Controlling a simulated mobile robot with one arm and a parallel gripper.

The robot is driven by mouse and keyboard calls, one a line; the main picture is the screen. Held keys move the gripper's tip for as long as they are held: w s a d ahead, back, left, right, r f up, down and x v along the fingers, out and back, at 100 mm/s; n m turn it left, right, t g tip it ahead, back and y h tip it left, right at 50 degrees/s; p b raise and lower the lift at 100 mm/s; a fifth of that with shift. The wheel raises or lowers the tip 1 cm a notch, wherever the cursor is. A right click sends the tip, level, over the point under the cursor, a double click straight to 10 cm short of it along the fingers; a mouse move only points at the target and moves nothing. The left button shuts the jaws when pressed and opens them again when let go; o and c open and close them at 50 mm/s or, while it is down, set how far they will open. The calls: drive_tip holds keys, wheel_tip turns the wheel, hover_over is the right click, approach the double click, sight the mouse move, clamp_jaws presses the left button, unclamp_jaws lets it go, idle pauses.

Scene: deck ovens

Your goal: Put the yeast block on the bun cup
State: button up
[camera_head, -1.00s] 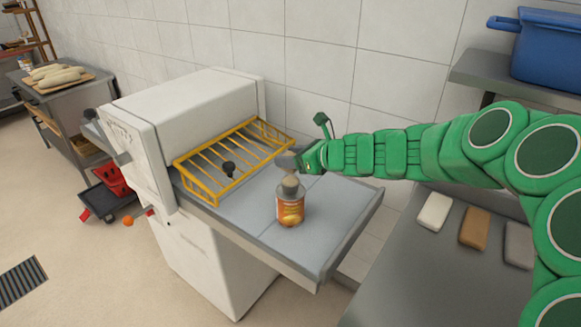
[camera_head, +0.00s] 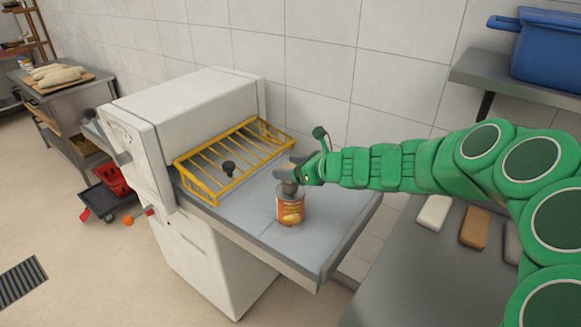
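A cup with an orange label picturing buns (camera_head: 291,208) stands upright on the grey metal shelf in front of the white machine. The small pale block seen under the fingers earlier is not clearly visible now. The fingers hide that spot, and their gap cannot be made out.
A yellow wire rack (camera_head: 235,160) with a dark knob stands left of the cup. A white block (camera_head: 434,212), a brown block (camera_head: 474,228) and a partly hidden grey one lie on the right counter. A blue bin (camera_head: 548,50) stands on the upper right shelf. The shelf's front is clear.

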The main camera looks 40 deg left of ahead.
drive_tip(key=shift+o, duration=0.3)
drive_tip(key=shift+r, duration=0.2)
drive_tip(key=v, duration=1.2)
drive_tip(key=shift+f, duration=0.1)
